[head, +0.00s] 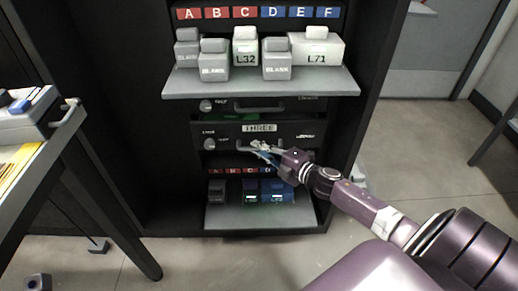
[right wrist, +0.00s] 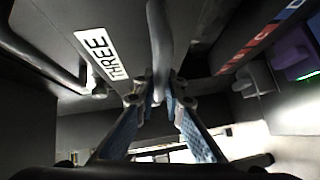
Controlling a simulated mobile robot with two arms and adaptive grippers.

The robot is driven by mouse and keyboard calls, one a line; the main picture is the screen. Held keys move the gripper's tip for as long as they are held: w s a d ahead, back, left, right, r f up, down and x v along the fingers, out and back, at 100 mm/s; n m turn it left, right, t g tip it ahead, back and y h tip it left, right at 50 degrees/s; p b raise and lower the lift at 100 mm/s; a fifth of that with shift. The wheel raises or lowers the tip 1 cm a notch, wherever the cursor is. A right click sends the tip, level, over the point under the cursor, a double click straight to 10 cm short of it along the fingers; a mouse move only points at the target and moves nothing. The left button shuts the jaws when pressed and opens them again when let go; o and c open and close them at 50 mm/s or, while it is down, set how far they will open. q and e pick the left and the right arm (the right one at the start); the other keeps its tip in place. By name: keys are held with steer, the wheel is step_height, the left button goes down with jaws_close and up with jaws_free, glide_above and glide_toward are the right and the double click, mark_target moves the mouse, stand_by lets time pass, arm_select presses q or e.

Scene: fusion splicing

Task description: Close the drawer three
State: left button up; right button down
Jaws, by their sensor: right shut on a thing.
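Drawer three (head: 225,129) is a dark drawer front with a white "THREE" label, in the middle of the black cabinet. Its front looks slightly forward of the drawer above; how far it is out I cannot tell exactly. In the right wrist view the drawer front (right wrist: 75,25) fills the upper left with its label. My right gripper (head: 262,149) reaches it from the right, at its handle. In the right wrist view the blue fingers of this gripper (right wrist: 160,82) are shut on the grey handle (right wrist: 158,35). The gripper hides part of the handle in the head view. My left gripper is not in view.
Above, a grey shelf (head: 260,86) holds several labelled blocks, with another closed drawer (head: 235,106) beneath it. Below, a lower shelf (head: 300,214) carries grey and blue blocks. A table (head: 50,145) stands at the left. Floor (head: 425,130) is open at right.

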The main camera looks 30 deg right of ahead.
mark_target(261, 141)
steer(key=w+d, duration=0.1)
steer(key=w+d+b, duration=0.1)
steer(key=w, duration=0.1)
steer(key=shift+w+f, duration=0.1)
steer(key=shift+w, duration=0.15)
steer(key=shift+w+d+r, duration=0.1)
steer(key=shift+d+r, duration=0.1)
steer(key=shift+d, duration=0.05)
steer(key=c, duration=2)
jaws_free()
steer(key=shift+w, duration=0.15)
steer(key=shift+a, duration=0.1)
steer(key=shift+s+f, duration=0.1)
steer(key=shift+s, duration=0.35)
steer(key=v, duration=1.1)
steer(key=shift+s, duration=0.1)
